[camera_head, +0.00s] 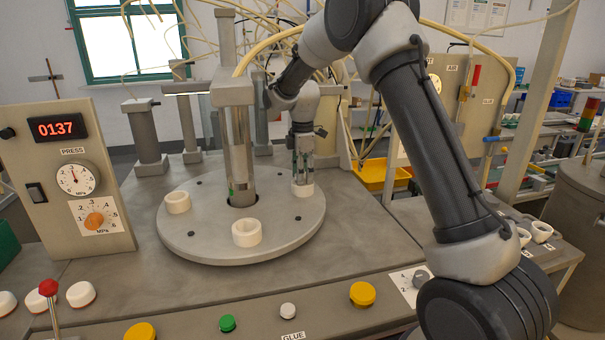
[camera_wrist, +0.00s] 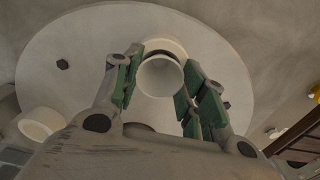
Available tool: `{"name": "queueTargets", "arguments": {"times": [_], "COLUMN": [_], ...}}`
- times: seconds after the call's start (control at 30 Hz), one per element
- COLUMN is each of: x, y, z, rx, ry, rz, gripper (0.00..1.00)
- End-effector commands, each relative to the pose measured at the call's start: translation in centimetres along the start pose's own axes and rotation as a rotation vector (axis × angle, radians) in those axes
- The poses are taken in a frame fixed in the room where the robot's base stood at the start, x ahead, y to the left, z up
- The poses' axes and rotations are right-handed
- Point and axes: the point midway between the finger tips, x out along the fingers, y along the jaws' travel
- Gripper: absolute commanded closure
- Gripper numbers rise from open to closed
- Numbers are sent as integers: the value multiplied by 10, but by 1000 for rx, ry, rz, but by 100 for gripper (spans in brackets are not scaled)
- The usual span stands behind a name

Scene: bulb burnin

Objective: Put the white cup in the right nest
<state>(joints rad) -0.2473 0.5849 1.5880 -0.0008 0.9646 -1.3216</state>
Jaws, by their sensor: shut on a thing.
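My gripper (camera_head: 302,172) points down over the right side of the round grey turntable (camera_head: 200,245). In the wrist view, my gripper (camera_wrist: 160,95) is shut on a round white cup (camera_wrist: 160,76), with a green-padded finger on each side. A white ring nest (camera_wrist: 168,45) shows partly behind the cup. In the head view, the white right nest (camera_head: 302,190) is directly below my fingertips; the fingers hide much of the cup there. I cannot tell whether the cup touches the nest.
Two other white ring nests, front (camera_head: 247,233) and left (camera_head: 178,203), stand on the turntable. A metal press column (camera_head: 238,150) rises left of my gripper. White cups (camera_head: 541,231) sit at the right. A panel with buttons (camera_head: 228,323) runs along the front.

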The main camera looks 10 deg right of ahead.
Motion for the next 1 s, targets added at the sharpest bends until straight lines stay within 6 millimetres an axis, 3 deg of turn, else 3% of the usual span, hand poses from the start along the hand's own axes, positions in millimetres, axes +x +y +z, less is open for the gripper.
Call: {"name": "queueTargets", "arguments": {"times": [0.27, 0.3, 0.4, 0.77, 1.0], "x": [2, 3, 2, -1, -40], "y": [0, 0, 0, 0, 1], "z": [0, 0, 0, 0, 0], "rx": [0, 0, 0, 0, 0], "ry": [0, 0, 0, 0, 1], "rz": [-1, -1, -1, 1, 5], "gripper": [68, 55, 37, 37, 37]}}
